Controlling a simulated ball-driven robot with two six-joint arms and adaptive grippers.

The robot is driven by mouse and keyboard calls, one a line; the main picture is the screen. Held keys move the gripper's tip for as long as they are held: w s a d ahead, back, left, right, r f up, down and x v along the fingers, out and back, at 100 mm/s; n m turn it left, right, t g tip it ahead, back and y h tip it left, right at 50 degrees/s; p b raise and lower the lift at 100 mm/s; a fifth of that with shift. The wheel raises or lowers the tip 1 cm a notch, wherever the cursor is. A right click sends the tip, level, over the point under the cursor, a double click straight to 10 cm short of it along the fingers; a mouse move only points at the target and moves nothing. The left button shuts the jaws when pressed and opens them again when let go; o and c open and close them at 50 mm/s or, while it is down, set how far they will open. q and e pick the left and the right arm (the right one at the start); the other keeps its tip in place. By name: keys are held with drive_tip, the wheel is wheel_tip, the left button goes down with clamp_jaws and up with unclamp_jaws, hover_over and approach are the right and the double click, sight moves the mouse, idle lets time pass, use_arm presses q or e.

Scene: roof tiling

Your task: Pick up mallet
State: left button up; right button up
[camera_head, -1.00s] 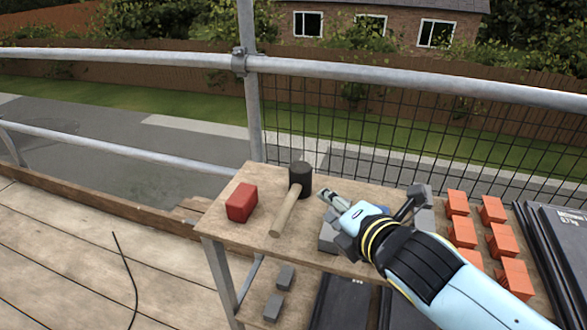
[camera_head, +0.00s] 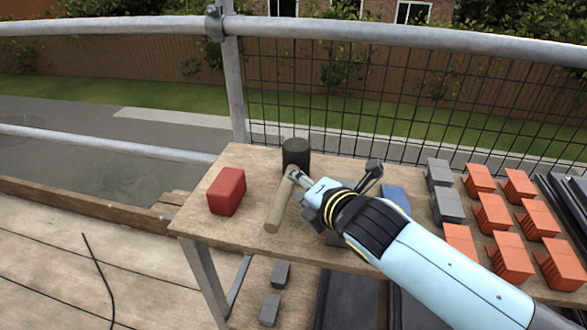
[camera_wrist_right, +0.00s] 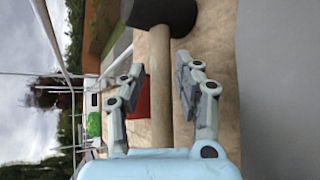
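The mallet (camera_head: 279,206) lies on the wooden table, its black head (camera_head: 296,153) toward the back and its pale wooden handle toward the front. My right gripper (camera_head: 295,177) is at the handle just below the head. In the right wrist view the two fingers of my right gripper (camera_wrist_right: 154,92) are spread, and the mallet handle (camera_wrist_right: 161,75) runs between them with a gap on each side. The mallet head (camera_wrist_right: 160,14) is beyond the fingertips. My left gripper is not in view.
A red block (camera_head: 227,191) sits left of the mallet on the table (camera_head: 240,232). Grey blocks (camera_head: 447,205) and stacks of orange tiles (camera_head: 492,213) stand to the right. A metal rail and mesh (camera_head: 350,100) run behind the table.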

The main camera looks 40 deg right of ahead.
sight(296, 151)
drive_tip(key=b+x, duration=0.1)
drive_tip(key=x, duration=0.5)
drive_tip(key=shift+a+f, duration=0.1)
drive_tip(key=shift+c, duration=0.4)
clamp_jaws()
